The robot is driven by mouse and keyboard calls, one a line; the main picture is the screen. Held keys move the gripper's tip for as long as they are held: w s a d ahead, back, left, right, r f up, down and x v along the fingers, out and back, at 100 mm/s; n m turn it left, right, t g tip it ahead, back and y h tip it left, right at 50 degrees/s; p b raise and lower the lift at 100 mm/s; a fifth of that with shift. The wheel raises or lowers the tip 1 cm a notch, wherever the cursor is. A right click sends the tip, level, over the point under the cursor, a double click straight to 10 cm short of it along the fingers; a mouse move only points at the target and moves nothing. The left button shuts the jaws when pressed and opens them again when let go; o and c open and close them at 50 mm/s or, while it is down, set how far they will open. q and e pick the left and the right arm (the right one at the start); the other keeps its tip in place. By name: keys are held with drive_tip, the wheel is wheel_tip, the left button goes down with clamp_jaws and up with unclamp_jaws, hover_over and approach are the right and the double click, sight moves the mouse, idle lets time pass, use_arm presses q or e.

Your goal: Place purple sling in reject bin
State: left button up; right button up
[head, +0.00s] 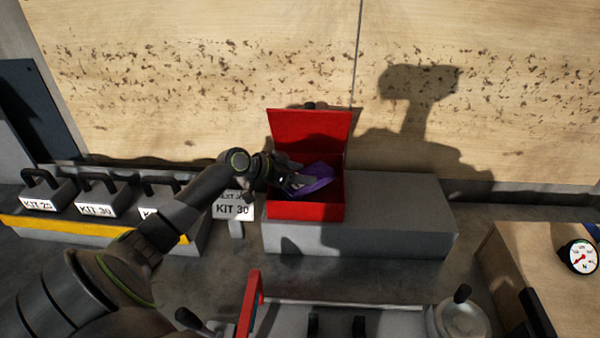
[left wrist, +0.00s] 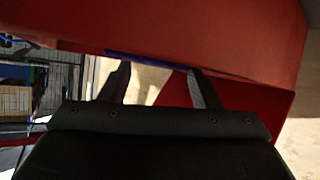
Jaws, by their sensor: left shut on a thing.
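The purple sling (head: 318,178) is bunched up inside the opening of the red bin (head: 306,211), whose lid stands open at the back. My left gripper (head: 292,183) reaches in from the left over the bin and is shut on the sling. In the left wrist view, a thin strip of the purple sling (left wrist: 150,59) shows at the fingertips (left wrist: 160,75), against the bin's red wall (left wrist: 230,30). The rest of the sling is hidden there. I cannot tell whether the sling touches the bin floor. My right gripper is not in view.
The bin stands on a grey block (head: 405,215) with free top to its right. A dial gauge (head: 581,257) is at the right. A wooden wall rises behind.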

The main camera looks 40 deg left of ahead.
use_arm(q)
drive_tip(key=shift+f, duration=0.2)
drive_tip(key=o, duration=1.6)
drive_tip(key=shift+c, duration=0.2)
drive_tip(key=shift+r, duration=0.1)
